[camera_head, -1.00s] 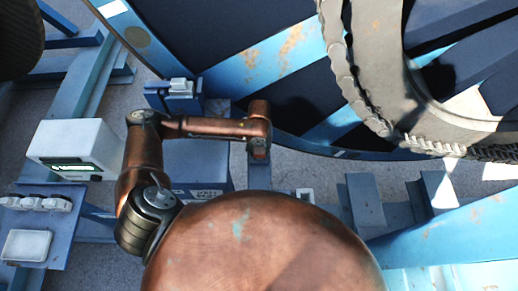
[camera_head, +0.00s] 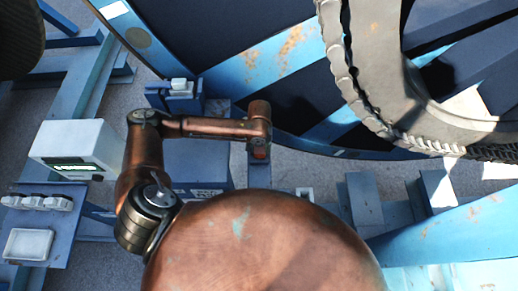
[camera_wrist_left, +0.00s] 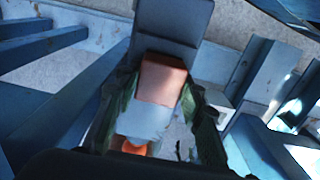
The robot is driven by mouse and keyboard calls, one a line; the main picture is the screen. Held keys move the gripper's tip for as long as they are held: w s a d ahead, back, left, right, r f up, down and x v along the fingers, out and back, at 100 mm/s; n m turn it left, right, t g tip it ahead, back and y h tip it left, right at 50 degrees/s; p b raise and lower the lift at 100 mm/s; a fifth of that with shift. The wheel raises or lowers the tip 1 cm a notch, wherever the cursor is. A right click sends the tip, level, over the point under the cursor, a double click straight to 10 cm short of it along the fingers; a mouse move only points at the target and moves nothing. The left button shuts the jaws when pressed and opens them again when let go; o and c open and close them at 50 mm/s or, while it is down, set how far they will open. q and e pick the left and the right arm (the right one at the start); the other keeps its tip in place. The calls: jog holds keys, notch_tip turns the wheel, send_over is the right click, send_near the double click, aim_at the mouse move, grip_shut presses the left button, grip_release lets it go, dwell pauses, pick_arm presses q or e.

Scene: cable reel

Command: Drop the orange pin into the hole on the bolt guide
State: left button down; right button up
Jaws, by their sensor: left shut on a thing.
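My left gripper (camera_head: 259,150) points down at the end of my copper arm; in the head view the wrist mostly hides its fingers. The left wrist view shows its dark green fingers (camera_wrist_left: 157,92) shut around a piece. A bright orange part of the orange pin (camera_wrist_left: 130,146) shows low between them, close to the palm. A grey-blue part and a brownish block lie above it in the picture; I cannot tell which belong to the pin. The bolt guide and its hole cannot be made out clearly. My right gripper is not in view.
A large blue reel (camera_head: 275,55) with rust patches fills the back, with a heavy chain (camera_head: 345,75) at right. Blue frame beams (camera_head: 365,200) lie right of the gripper.

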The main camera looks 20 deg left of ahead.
pick_arm(q)
jog(key=shift+f, duration=0.2)
jog(key=shift+f, duration=0.3)
jog(key=shift+p, duration=0.4)
dwell(0.8)
jog(key=c, duration=1.2)
grip_release()
notch_tip(320, 180, up, 12)
